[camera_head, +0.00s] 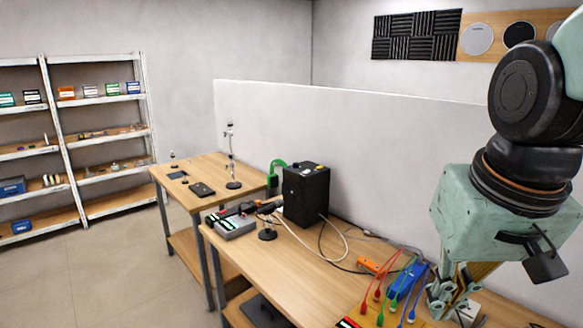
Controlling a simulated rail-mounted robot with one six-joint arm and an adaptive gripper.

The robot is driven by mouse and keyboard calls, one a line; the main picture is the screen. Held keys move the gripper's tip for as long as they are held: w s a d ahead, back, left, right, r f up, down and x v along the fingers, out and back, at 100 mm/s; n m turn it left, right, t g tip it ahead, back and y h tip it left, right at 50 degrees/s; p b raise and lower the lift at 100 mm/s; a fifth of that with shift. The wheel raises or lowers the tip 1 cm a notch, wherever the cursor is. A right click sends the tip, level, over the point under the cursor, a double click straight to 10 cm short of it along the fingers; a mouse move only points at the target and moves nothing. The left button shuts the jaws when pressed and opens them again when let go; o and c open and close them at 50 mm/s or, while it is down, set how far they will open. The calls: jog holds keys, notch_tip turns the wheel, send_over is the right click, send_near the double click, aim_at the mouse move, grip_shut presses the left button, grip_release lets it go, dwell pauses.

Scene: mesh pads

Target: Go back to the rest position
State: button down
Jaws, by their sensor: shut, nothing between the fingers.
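My gripper (447,300) hangs at the lower right, pointing down over the right end of the near wooden table (290,268). Its fingers are shut with nothing seen between them. The arm above it fills the right edge of the picture. A blue block (405,282) with red and green leads lies on the table just left of the fingers. Part of the table and a small pale item behind the fingers are hidden by my gripper.
A black box (306,194) stands at the table's back, with cables around it. A grey device (231,224) sits at the left end. A second table (215,172) lies beyond. A low white partition (380,150) runs behind both. Shelves (100,100) stand far left; the floor before them is clear.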

jog(key=s+a+r+t+b, duration=0.1)
jog(key=s+a, duration=0.1)
jog(key=s, duration=0.8)
jog(key=shift+s+r+n, duration=0.25)
jog(key=shift+r+n, duration=0.15)
